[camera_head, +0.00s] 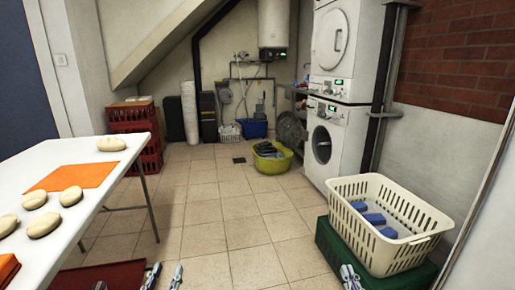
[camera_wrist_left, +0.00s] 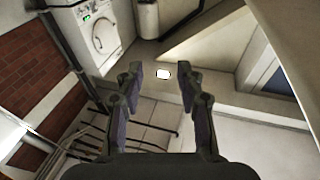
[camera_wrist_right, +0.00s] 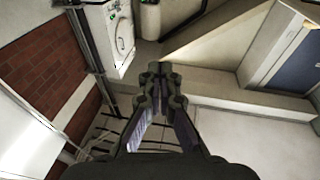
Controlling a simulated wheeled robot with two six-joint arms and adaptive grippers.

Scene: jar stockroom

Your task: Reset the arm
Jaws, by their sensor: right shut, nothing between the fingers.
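My left gripper (camera_head: 164,276) shows at the bottom edge of the head view, left of centre. In the left wrist view it (camera_wrist_left: 161,82) is open, its two fingers apart with nothing between them. My right gripper (camera_head: 351,277) shows at the bottom edge of the head view, in front of the green crate. In the right wrist view its fingertips (camera_wrist_right: 159,72) meet, and it is shut and empty. Most of both arms is out of the head view.
A white table (camera_head: 106,188) with several pale oval things and an orange mat (camera_head: 75,176) stands left. A cream basket (camera_head: 431,222) with blue items sits on a green crate (camera_head: 335,247) at right. Tiled floor (camera_head: 220,205) lies clear between. A washing machine (camera_head: 337,142) stands behind.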

